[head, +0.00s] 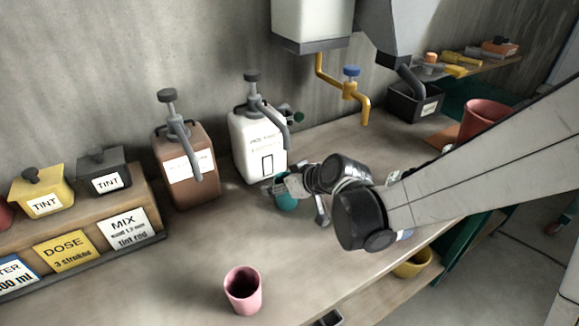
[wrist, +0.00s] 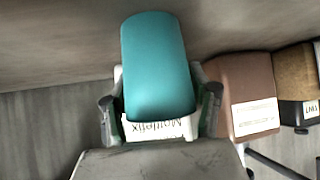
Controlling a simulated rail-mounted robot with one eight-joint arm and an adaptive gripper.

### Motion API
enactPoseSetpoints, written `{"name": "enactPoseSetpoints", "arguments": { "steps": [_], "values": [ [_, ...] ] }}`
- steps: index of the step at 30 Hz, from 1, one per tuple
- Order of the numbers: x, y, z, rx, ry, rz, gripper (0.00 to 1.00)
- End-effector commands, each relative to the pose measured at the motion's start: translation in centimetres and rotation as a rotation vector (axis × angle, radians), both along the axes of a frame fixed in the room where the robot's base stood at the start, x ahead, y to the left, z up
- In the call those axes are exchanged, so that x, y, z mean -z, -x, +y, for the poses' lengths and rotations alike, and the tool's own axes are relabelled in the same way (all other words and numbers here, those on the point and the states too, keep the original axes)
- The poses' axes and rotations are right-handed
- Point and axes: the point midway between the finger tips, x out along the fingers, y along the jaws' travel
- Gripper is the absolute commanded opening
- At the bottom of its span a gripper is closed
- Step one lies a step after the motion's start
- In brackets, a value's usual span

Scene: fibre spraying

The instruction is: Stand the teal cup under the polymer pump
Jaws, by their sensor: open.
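The teal cup (head: 287,202) is at the bench below the white pump jug (head: 257,140), partly hidden by my gripper. In the wrist view the cup (wrist: 158,62) fills the space ahead of my fingers. My gripper (head: 297,199) is open, with one finger on each side of the cup; in the wrist view the fingers (wrist: 160,101) stand apart. I cannot tell if they touch it. The white jug's grey spout hangs just above the cup area. A brown pump jug (head: 184,150) stands to the left. I cannot read which jug is polymer.
A pink cup (head: 242,290) stands at the front of the bench. Yellow (head: 41,190) and black (head: 104,172) tint containers sit on a ledge at left. A yellow pipe with a blue tap (head: 352,84) hangs behind. The bench between pink cup and brown jug is clear.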

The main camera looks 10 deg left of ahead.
Motion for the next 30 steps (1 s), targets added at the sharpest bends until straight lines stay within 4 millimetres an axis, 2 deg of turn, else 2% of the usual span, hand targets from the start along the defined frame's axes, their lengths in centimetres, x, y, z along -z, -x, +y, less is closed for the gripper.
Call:
{"name": "enactPoseSetpoints", "arguments": {
  "steps": [5,21,30],
  "values": [
    [-1.1,0.6,-0.9,0.001,0.001,0.001,0.56],
    [-6.1,4.3,-6.2,0.001,0.0,0.0,0.56],
    [-7.4,5.3,-7.7,0.0,0.0,0.0,0.56]
  ]
}}
